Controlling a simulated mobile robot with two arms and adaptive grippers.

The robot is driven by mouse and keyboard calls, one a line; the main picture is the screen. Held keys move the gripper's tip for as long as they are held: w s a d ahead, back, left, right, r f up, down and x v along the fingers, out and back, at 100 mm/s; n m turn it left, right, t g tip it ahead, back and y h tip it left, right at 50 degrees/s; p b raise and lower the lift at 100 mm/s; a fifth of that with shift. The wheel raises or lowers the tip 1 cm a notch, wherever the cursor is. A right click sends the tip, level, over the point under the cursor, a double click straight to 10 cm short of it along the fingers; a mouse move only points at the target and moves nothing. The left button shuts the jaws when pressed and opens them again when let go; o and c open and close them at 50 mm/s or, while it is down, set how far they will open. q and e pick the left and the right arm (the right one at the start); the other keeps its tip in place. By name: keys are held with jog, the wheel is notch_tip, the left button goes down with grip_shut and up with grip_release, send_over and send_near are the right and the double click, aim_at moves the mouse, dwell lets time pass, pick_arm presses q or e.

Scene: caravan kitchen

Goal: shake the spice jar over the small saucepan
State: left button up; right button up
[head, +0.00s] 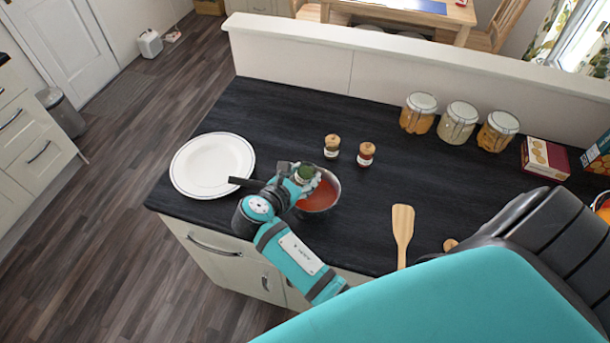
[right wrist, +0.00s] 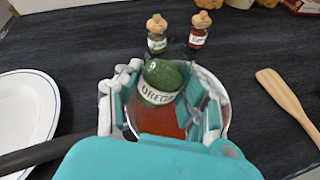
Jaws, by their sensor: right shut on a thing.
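The spice jar (head: 304,172) has a green body or contents and a white label that begins "OREG" in the right wrist view (right wrist: 160,82). My right gripper (head: 303,177) is shut around the jar, with a finger on each side. It holds the jar above the small saucepan (head: 338,188), which contains red sauce. The jar looks tilted, and its lower end is hidden. The gripper covers part of the pan; the pan's dark handle (head: 245,182) points left. My left gripper is out of view.
A white plate (head: 212,165) lies left of the pan. Two corked spice jars, one (head: 332,146) and another (head: 366,154), stand behind it. A wooden spatula (head: 402,232) lies right. Several lidded jars (head: 458,122) and a box (head: 545,158) line the back right.

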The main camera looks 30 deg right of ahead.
jog(key=b, duration=0.1)
jog(key=f+m+b, duration=0.1)
jog(key=b, duration=0.1)
jog(key=shift+w+a+t+y, duration=0.15)
jog(key=shift+t+y, duration=0.25)
jog(key=b, duration=0.2)
jog(key=shift+w+a+f+m+b, duration=0.1)
jog(key=shift+w+m+b, duration=0.05)
jog(key=shift+m+b, duration=0.25)
jog(key=shift+m+t+y, duration=0.3)
jog(key=shift+m+t, duration=0.1)
jog(key=shift+t, duration=0.1)
jog(key=shift+w+a+m+t+y+b, duration=0.1)
jog(key=shift+m+t+y+b, duration=0.2)
jog(key=shift+m+t+y, duration=0.45)
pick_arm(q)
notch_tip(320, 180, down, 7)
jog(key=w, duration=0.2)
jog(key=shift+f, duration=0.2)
pick_arm(e)
jog(key=shift+w+a+m, duration=0.1)
jog(key=shift+w+m, duration=0.05)
jog(key=shift+m, duration=0.3)
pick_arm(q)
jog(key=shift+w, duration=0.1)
pick_arm(e)
jog(key=shift+t, duration=0.35)
